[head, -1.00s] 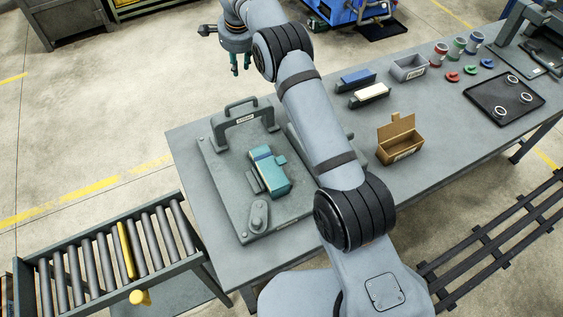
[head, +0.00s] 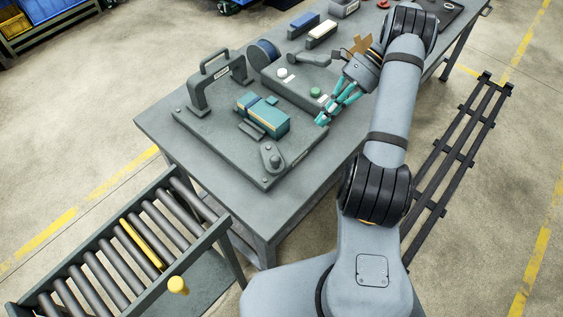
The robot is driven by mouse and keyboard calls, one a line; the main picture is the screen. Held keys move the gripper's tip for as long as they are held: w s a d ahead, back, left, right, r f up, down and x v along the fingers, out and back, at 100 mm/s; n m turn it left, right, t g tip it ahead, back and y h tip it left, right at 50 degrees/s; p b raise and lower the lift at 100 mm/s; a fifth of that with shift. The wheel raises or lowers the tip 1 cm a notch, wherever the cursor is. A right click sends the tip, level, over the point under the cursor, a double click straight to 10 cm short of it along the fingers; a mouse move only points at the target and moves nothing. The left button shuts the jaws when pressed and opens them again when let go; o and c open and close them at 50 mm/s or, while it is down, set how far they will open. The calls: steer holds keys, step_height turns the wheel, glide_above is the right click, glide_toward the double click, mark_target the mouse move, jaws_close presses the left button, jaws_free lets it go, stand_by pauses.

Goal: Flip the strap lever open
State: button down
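A grey fixture plate (head: 205,140) lies on the left part of the table. A teal block (head: 268,120) sits at its middle. A short grey lever-like part with a round boss (head: 270,157) lies at the plate's front corner. A grey arched handle (head: 214,82) stands at the plate's back. I cannot tell for sure which part is the strap lever. My gripper (head: 332,108) has teal fingers, spread apart and empty, right of the fixture plate and by the front edge of a grey button box. It appears clear of the teal block and the lever-like part.
The grey box with a white and a green button (head: 316,92) stands beside my gripper. A dark round disc (head: 263,52) is behind it. Blue (head: 305,22) and white (head: 322,30) blocks lie farther back. A roller conveyor (head: 125,245) stands at front left.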

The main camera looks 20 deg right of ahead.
mark_target(273, 156)
steer(key=p+x, duration=0.3)
steer(key=x, duration=0.6)
steer(key=a+p, duration=0.1)
steer(key=a, duration=0.1)
steer(key=s+a+p, duration=0.1)
steer(key=shift+s+a, duration=0.1)
steer(key=shift+a, duration=0.3)
steer(key=shift+a+f, duration=0.2)
steer(key=shift+d+f, duration=0.1)
steer(key=shift+s+a+m+t, duration=0.25)
steer(key=shift+a+m+t, duration=0.05)
steer(key=shift+m, duration=0.1)
steer(key=shift+b, duration=0.3)
